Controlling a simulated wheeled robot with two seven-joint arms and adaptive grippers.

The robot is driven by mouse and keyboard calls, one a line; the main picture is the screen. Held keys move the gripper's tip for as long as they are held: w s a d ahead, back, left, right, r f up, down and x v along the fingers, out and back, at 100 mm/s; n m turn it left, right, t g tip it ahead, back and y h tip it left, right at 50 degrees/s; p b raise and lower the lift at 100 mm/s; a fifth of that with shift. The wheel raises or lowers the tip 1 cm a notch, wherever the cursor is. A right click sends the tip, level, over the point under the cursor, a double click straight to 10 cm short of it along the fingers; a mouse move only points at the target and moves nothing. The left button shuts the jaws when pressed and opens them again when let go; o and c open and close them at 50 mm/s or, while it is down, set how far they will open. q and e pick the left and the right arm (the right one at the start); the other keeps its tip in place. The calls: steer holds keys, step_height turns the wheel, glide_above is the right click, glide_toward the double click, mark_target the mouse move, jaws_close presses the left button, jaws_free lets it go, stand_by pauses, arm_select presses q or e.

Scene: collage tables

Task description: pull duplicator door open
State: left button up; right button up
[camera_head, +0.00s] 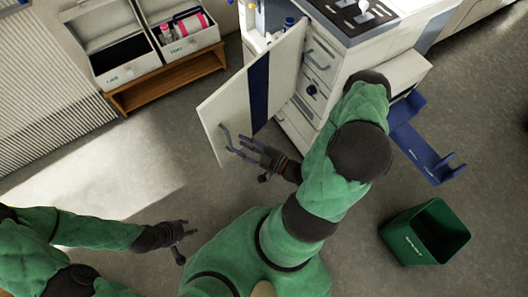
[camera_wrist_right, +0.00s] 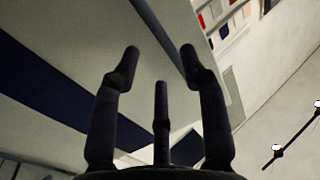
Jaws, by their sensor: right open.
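The duplicator (camera_head: 318,70) is a white cabinet with a dark top. Its white door (camera_head: 225,105) with a navy stripe stands swung out to the left, exposing the interior. A blue-grey handle (camera_head: 226,138) is near the door's free lower edge. My right gripper (camera_head: 256,153) is open beside the handle; whether it touches is unclear. In the right wrist view, the open fingers (camera_wrist_right: 158,62) face the door panel (camera_wrist_right: 80,35), with nothing clearly held between them. My left gripper (camera_head: 186,232) is at the lower left over the floor, fingers spread and empty, away from the door.
A wooden bench (camera_head: 170,85) with white bins stands at the upper left. A blue tray (camera_head: 425,145) sticks out from the machine's right side. A green bin (camera_head: 425,232) stands on the floor at the lower right. Floor left of the door is clear.

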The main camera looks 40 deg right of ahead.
steer(key=v, duration=0.8)
steer(key=shift+s+d, duration=0.25)
stand_by(0.4)
steer(key=w+a+f+m+g+h+p, duration=0.1)
steer(key=w+a+f+m+g+p, duration=0.25)
steer(key=w+f+g, duration=0.5)
steer(key=s+a+m+g+p, duration=0.1)
steer(key=s+a+g+p, duration=0.1)
steer(key=a, duration=0.4)
steer(key=s+a+m+g+h+p, duration=0.1)
steer(key=s+a+m+g, duration=0.1)
steer(key=s+a+g, duration=0.2)
steer(key=a+g, duration=0.2)
steer(key=shift+a+f+p, duration=0.3)
steer(key=shift+a+p, duration=0.05)
